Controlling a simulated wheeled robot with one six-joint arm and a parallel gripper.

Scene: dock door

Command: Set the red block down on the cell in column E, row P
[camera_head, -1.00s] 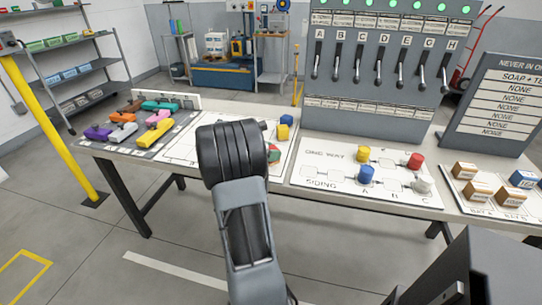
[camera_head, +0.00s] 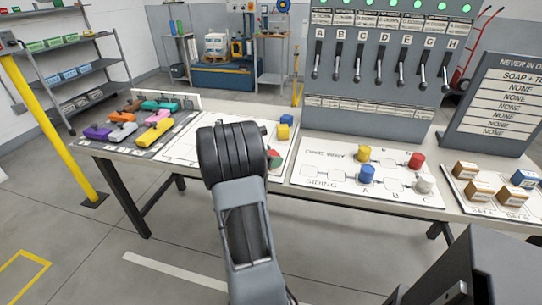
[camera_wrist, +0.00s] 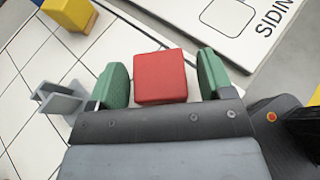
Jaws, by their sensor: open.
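The red block (camera_wrist: 160,77) sits between the two green finger pads of my gripper (camera_wrist: 161,78) in the wrist view. The pads stand apart, with a gap on each side of the block, the right one wider. The gripper is open. The white gridded board (camera_wrist: 118,42) lies under and around the block. In the head view the board (camera_head: 180,149) is partly hidden behind my arm, and only a sliver of red and green shows at the arm's right edge. I cannot read column or row letters, so the block's cell cannot be told.
A yellow block (camera_head: 283,131) and a blue block (camera_head: 286,118) stand at the board's far right; a grey forked piece (camera_wrist: 60,98) is left of my gripper. A siding board (camera_head: 325,188) with coloured cylinders lies to the right, toy vehicles (camera_head: 155,132) to the left.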

